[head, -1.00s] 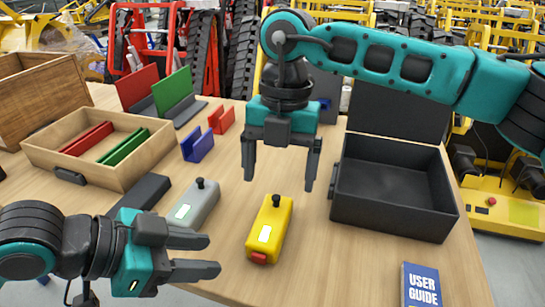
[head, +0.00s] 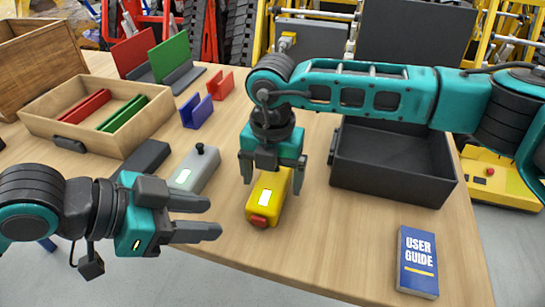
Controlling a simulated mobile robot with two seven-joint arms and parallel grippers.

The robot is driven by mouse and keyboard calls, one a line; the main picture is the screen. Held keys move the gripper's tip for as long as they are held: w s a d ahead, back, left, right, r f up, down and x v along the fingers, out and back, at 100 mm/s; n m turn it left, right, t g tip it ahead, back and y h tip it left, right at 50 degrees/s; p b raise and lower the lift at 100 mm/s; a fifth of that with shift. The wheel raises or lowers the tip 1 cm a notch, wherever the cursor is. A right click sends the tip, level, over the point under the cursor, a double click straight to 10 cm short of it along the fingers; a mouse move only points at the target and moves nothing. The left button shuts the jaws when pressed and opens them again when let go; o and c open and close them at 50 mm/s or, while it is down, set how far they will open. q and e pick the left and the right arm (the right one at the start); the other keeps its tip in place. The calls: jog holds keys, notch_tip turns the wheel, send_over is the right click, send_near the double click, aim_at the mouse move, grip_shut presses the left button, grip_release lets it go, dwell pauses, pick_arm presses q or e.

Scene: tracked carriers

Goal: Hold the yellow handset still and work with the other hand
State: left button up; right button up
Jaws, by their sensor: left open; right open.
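The yellow handset (head: 268,197) lies on the wooden table, with a pale screen on top and a red part at its near end. My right gripper (head: 272,178) is open and points down over the far part of the handset, one finger on each side. It hides the handset's black knob, and I cannot tell whether the fingers touch the handset. A grey handset (head: 197,172) with a black knob lies to the left. My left gripper (head: 213,217) is open and empty, its fingers pointing right, to the left of the yellow handset.
A black open case (head: 393,183) stands at the right. A blue user guide (head: 417,262) lies at the front right. A wooden tray (head: 58,131) with red and green pieces is at the left. A dark block (head: 146,163) and blue (head: 196,111) and red (head: 221,85) holders stand between.

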jog(key=shift+f, duration=0.45)
jog(key=c, duration=1.2)
pick_arm(q)
grip_shut()
dwell(1.0)
